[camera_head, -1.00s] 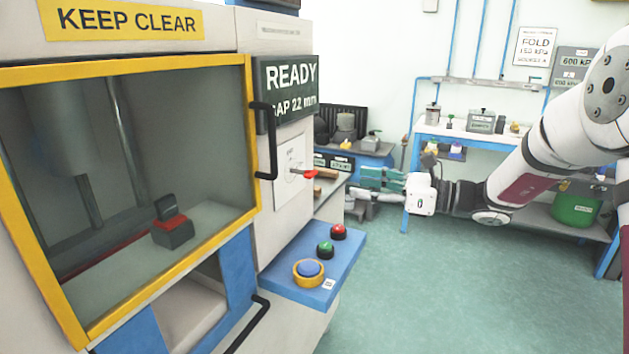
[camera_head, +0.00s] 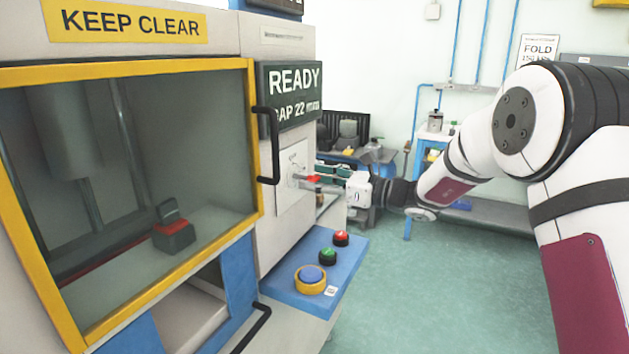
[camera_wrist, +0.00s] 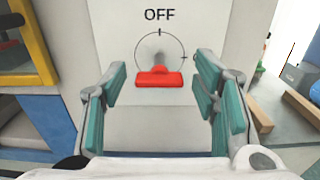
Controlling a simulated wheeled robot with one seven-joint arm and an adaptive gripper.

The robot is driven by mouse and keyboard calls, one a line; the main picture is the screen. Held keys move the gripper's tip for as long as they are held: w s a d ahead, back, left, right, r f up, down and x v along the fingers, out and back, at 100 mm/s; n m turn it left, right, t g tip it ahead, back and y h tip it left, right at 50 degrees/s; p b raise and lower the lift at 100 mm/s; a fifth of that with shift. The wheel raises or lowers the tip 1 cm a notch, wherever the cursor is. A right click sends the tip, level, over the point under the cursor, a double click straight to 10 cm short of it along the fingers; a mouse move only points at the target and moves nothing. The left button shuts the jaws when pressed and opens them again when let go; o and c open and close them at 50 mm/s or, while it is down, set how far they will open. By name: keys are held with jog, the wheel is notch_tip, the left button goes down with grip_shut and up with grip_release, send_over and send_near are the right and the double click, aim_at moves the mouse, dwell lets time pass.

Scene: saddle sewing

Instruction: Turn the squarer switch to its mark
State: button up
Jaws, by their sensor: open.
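The squarer switch (camera_wrist: 159,79) is a red handle on a grey stem, mounted on a pale panel plate. In the wrist view its bar lies level inside a thin dial circle (camera_wrist: 183,46), with the word OFF above and tick marks at the top and right. In the head view the red switch (camera_head: 313,179) is partly hidden by my gripper. My gripper (camera_wrist: 162,98) is open, its green pads on either side of the switch and apart from it. My gripper (camera_head: 318,178) also shows at the panel in the head view.
The machine's yellow-framed window (camera_head: 255,140) and black door handle (camera_head: 268,145) stand left of the switch. Below is a blue ledge (camera_head: 335,262) with red, green and blue buttons. Wooden blocks (camera_wrist: 295,108) lie at right in the wrist view.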

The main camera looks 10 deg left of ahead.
jog(key=shift+w+a, duration=0.15)
jog(key=shift+a, duration=0.2)
jog(key=shift+c, duration=0.6)
jog(key=c, duration=1.1)
jog(key=shift+o, duration=0.2)
